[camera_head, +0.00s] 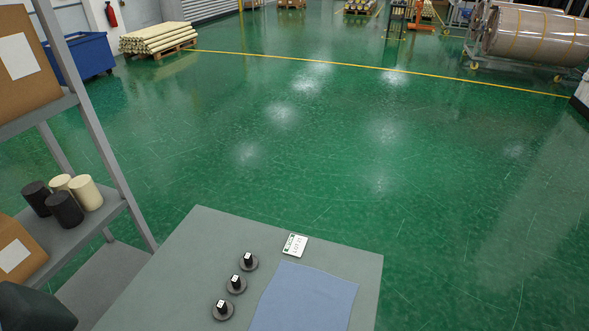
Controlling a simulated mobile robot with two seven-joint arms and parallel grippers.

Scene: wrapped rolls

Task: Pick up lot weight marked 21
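Three small dark round weights with upright knobs stand in a slanting row on the grey table (190,265). They are the far weight (248,262), the middle weight (236,285) and the near weight (223,309). Each knob has a white label on top, too small to read, so I cannot tell which is marked 21. A white card (295,246) with dark print lies near the table's back edge. A blue mat (305,298) lies right of the weights. Neither of my grippers is in view.
A grey shelf rack (90,218) at the left holds cartons (28,62) and several dark and cream rolls (66,207). A dark green object (35,307) is at bottom left. Green floor (400,190) beyond the table is open.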

